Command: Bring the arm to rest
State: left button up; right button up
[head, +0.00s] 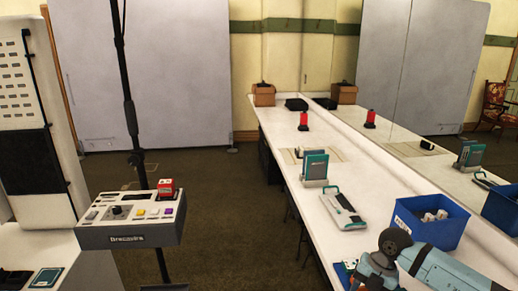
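My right arm shows at the bottom right of the head view, in light blue with a dark grey round joint. It is bent over the near end of the long white table (310,227). One link runs off to the lower right and another goes down and left to the bottom edge. My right gripper is outside the frame or hidden, so its fingers cannot be seen. My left arm and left gripper are not in view. I see nothing held.
A blue bin (432,222) with pale items stands close behind my arm. A teal-and-white tablet-like device (341,209), a teal box (315,165) and a red-topped item (303,121) are on the table. A control panel (130,220) stands left. Floor between is clear.

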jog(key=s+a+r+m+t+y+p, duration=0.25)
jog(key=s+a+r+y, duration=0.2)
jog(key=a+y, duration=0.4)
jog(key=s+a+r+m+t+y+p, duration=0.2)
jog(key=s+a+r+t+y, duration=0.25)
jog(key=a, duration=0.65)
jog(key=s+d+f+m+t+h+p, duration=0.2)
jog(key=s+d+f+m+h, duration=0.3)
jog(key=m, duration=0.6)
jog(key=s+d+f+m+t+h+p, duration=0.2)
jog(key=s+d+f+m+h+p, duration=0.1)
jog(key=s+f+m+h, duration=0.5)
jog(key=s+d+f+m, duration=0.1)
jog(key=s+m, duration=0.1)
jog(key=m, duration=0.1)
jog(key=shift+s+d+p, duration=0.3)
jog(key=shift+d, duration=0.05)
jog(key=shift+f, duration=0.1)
